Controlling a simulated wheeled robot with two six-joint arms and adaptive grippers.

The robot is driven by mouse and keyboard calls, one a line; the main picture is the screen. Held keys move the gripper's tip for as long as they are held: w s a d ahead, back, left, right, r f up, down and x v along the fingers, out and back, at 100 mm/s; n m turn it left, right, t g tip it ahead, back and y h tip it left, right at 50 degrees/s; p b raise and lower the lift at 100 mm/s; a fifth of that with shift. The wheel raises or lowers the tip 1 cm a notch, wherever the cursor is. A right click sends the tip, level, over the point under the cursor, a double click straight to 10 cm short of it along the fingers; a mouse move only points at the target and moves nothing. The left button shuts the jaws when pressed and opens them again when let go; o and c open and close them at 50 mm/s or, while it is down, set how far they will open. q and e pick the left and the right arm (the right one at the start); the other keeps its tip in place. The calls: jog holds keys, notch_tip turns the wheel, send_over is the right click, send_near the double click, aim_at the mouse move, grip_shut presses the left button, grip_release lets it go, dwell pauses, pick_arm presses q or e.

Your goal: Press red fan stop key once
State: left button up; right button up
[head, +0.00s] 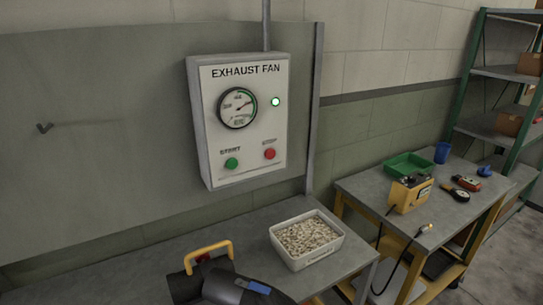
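A grey-white control box headed "EXHAUST FAN" (243,182) is mounted on the upright panel, left of centre. Its red key (270,154) is at the lower right of its face, under a small label that I cannot read clearly. A green key (232,163) is to the left of the red key. A round gauge (237,107) is above them, and a small green lamp (276,101) at the upper right looks lit. Nothing covers or touches the red key.
Below the box, a bench holds a white tub (283,247) of small pale pieces. At right, a table (365,187) carries a yellow device (409,194) and a green tray (398,163). A hook (44,128) sticks out at left.

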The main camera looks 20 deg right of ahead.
grip_shut()
dwell(1.4)
